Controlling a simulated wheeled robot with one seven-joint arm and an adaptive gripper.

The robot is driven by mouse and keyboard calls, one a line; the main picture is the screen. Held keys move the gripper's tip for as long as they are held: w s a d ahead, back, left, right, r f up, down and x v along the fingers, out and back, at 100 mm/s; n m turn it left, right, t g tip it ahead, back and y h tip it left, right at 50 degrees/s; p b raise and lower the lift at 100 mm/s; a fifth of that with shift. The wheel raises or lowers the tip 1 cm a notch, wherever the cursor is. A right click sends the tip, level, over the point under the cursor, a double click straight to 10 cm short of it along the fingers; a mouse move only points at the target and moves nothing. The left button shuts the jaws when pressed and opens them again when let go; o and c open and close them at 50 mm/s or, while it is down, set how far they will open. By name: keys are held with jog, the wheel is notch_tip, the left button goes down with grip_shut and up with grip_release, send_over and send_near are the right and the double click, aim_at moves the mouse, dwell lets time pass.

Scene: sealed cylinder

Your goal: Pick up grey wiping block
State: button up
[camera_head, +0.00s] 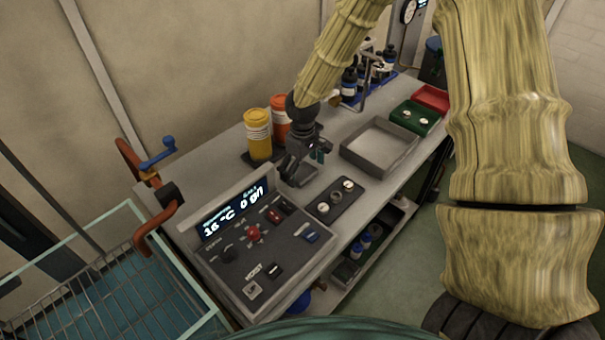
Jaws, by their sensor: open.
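My gripper (308,152) is above the bench, between the orange and yellow containers and the grey tray, with its dark fingers open and pointing down. Just below it a dark grey block-like shape (290,187) sits on the bench top. It is likely the grey wiping block, but the gripper's dark parts overlap it and I cannot tell exactly where one ends. I cannot tell whether the fingers touch it. Nothing is visibly held.
A yellow container (259,146) and an orange container (281,126) stand behind left. A black plate with round pieces (322,208) and a control panel (250,262) are in front. An empty grey tray (378,146) is to the right, with green (420,129) and red (434,95) trays beyond.

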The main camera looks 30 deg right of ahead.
aim_at(304, 174)
jog(key=c, duration=1.2)
jog(key=shift+o, duration=0.2)
jog(key=shift+r, duration=0.1)
jog(key=shift+r, duration=0.5)
jog(key=shift+s+r+b, duration=0.2)
jog(key=shift+r+b, duration=0.15)
jog(key=shift+r, duration=0.2)
jog(key=shift+s+r+b, duration=0.2)
jog(key=shift+r+b, duration=0.1)
jog(key=shift+r, duration=0.25)
jog(key=s+b, duration=0.1)
jog(key=s, duration=0.4)
jog(key=s+r, duration=0.1)
jog(key=s, duration=0.4)
jog(key=s+d+b, duration=0.1)
jog(key=s, duration=0.4)
jog(key=shift+s+r+b, duration=0.1)
jog(key=shift+r+b, duration=0.2)
